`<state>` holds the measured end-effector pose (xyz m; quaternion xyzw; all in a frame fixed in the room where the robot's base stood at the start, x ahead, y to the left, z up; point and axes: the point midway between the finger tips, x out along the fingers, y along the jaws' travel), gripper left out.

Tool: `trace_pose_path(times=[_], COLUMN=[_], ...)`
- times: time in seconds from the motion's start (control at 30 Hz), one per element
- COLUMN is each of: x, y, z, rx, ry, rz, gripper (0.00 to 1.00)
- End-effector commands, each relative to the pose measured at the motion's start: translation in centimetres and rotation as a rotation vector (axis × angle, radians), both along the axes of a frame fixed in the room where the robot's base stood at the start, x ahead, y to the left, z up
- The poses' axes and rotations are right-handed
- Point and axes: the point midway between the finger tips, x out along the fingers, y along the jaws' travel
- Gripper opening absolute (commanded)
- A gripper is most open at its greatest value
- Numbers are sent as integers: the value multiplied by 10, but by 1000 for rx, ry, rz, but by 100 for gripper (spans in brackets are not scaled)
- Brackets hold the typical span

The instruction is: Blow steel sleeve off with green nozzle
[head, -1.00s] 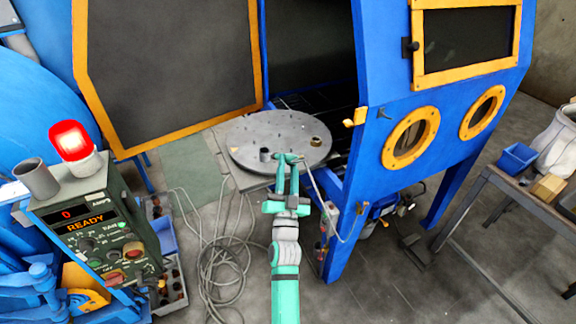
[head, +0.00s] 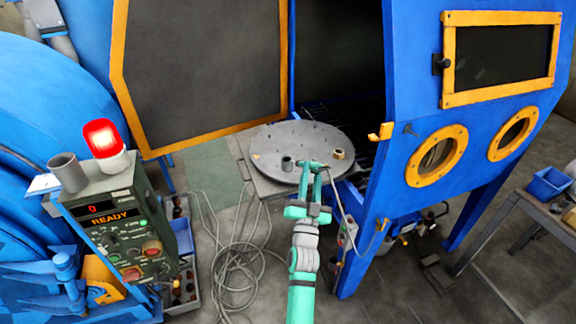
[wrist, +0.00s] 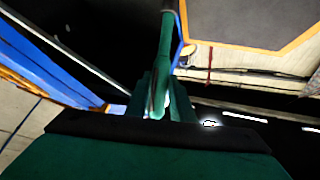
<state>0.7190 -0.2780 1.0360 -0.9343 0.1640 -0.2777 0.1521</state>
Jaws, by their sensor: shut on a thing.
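A small dark grey cylinder (head: 287,163), which looks like the steel sleeve, stands upright on the round grey turntable (head: 275,140). My gripper (head: 312,180) is at the turntable's front edge, just right of the sleeve. It is shut on the green nozzle (head: 310,164), whose tip is near the sleeve; I cannot tell whether they touch. In the wrist view the green nozzle (wrist: 167,45) sticks out from between my gripper's green fingers (wrist: 160,95). The sleeve cannot be made out there.
A brass nut (head: 338,153) sits on the turntable, right of the nozzle. The blue cabinet (head: 400,200) with its open door (head: 200,70) stands behind and right. A control box (head: 120,235) reads READY, with a lit red lamp (head: 103,138). Hoses (head: 235,265) lie coiled on the floor.

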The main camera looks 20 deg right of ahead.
Motion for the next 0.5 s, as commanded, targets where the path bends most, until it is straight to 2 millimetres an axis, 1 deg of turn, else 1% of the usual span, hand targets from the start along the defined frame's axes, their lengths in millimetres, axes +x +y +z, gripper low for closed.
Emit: trace_pose_path(times=[0.13,0.23,0.5], x=[0,0,0], y=[0,1,1], z=[1,5,28], rx=[0,0,-1], ry=[-1,-2,-3], rz=[0,1,1], gripper=[0,0,0])
